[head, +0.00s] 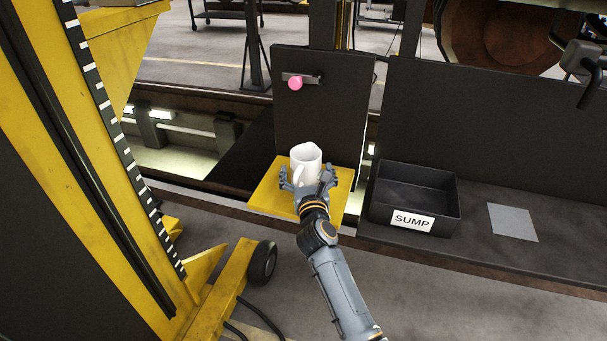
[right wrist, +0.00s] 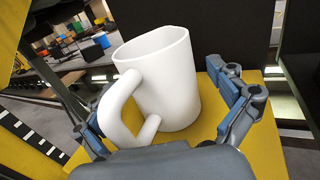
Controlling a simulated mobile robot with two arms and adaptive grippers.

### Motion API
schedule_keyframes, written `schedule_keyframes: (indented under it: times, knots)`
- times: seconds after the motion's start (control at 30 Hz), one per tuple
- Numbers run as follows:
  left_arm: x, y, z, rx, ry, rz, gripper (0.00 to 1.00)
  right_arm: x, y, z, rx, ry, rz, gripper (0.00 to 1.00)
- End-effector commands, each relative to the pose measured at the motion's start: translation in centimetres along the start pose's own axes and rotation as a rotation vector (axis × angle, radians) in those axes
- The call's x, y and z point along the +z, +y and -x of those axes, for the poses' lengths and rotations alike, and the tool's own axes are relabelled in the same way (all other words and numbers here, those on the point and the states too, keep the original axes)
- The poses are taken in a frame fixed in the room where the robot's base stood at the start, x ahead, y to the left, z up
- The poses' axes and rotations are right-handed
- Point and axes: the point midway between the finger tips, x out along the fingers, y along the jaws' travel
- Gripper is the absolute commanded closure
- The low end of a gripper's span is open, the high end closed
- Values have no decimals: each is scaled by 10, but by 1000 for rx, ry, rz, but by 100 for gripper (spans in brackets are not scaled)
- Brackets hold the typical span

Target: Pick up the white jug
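The white jug (head: 305,163) stands upright on a yellow plate (head: 270,197) in the head view. In the right wrist view the jug (right wrist: 168,82) fills the middle, its handle (right wrist: 116,110) facing left and toward the camera. My right gripper (head: 309,180) is at the near side of the jug, with its fingers spread to either side. In the right wrist view the gripper (right wrist: 165,115) shows a gap between the right finger and the jug; the left finger is partly behind the handle. The left gripper is not in view.
A black open bin labelled SUMP (head: 413,200) stands right of the plate, with a grey square sheet (head: 512,222) beyond it. A dark upright panel (head: 325,115) with a pink knob (head: 295,83) rises behind the jug. A yellow lifting column (head: 75,150) stands at left.

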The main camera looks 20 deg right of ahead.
Motion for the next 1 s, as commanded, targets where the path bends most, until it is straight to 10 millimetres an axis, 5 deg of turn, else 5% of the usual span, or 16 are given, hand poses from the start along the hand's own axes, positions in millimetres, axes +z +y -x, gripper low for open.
schedule_keyframes:
  times: [0.03,0.33,0.67,1.0]
  knots:
    - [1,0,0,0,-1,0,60,0,0,0,0,0,0,12]
    - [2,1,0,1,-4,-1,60,0,0,0,0,0,0,70]
    - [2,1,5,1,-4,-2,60,11,-1,0,-1,-4,0,71]
    - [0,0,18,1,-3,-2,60,77,0,0,0,-7,1,71]
